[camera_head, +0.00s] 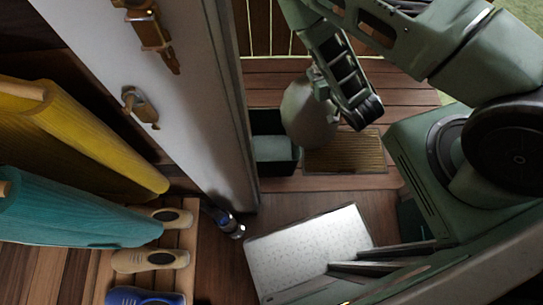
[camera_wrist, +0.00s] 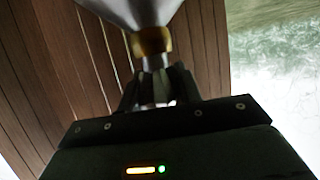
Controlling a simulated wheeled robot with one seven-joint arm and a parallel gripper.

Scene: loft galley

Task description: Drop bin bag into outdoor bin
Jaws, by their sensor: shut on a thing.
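The bin bag (camera_head: 306,114) is a grey, rounded sack in the head view, hanging over the deck beyond the doorway. My gripper (camera_head: 326,86) is shut on its gathered neck. In the wrist view my gripper (camera_wrist: 155,88) holds the neck below a yellow-brown band, and the grey bag (camera_wrist: 135,8) widens towards the top edge. A dark open box, apparently the outdoor bin (camera_head: 274,171), stands on the deck just left of the bag, with a grey-green surface inside. The bag covers part of its right side; I cannot tell whether they touch.
A brown doormat (camera_head: 346,156) lies right of the bin. A white door (camera_head: 190,75) with brass fittings stands open at left. A pale speckled panel (camera_head: 305,245) lies inside. Yellow (camera_head: 95,135) and teal (camera_head: 75,208) garments hang above shoes (camera_head: 150,260). A dark bottle-like object (camera_head: 226,222) sits near the door.

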